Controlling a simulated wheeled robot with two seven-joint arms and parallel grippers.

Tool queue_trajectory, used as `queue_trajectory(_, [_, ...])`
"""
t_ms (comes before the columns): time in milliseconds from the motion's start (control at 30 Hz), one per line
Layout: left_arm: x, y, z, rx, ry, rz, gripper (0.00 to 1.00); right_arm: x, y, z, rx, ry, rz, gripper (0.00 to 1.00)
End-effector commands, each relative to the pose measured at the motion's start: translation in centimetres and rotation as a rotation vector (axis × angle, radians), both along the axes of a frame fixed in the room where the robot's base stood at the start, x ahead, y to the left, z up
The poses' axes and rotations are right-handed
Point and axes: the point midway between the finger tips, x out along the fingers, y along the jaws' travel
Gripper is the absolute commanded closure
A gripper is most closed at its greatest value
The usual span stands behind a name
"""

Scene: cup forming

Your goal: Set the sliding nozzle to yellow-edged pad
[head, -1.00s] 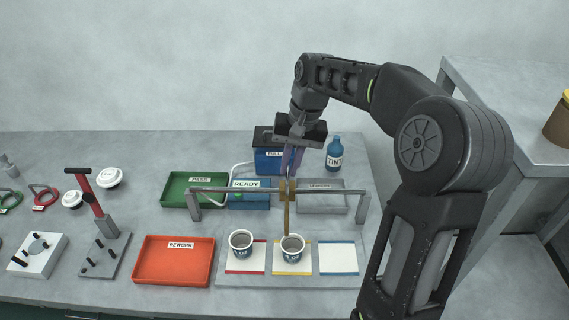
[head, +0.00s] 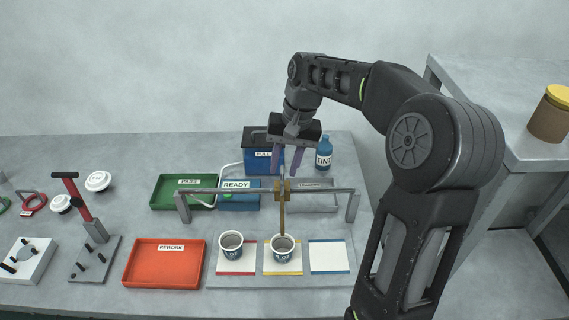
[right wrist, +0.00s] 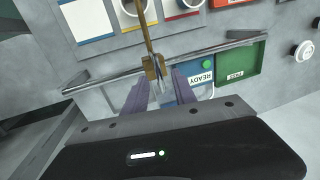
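The sliding nozzle (head: 282,191) is a brass block on a grey rail with a thin tube hanging down. In the head view its tube ends over the cup (head: 283,246) on the yellow-edged pad (head: 271,268). The nozzle also shows in the right wrist view (right wrist: 152,66), with an upright handle behind it. My right gripper (head: 289,172) is just above the rail. Its two purple fingers are spread, one on each side of the handle, with gaps visible in the right wrist view (right wrist: 158,82). My left gripper is out of view.
The rail (head: 330,190) spans the station. A red-edged pad (head: 224,267) with a cup (head: 231,245) is left of the yellow one; an empty blue-edged pad (head: 329,256) is right. Behind stand a blue bin (head: 258,166) and TINT bottle (head: 324,153). An orange tray (head: 164,262) lies left.

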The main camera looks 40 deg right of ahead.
Motion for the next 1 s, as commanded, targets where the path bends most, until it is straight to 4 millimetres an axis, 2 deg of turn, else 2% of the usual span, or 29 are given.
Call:
queue_trajectory(233, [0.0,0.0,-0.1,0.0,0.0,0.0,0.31,-0.1,-0.2,1.1,-0.001,-0.001,0.0,0.67])
queue_trajectory(633, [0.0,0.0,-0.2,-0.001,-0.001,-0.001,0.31,-0.8,-1.1,7.1,-0.001,-0.002,0.001,0.67])
queue_trajectory(1000, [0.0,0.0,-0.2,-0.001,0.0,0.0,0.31,-0.9,-1.2,7.7,0.0,0.0,0.0,0.67])
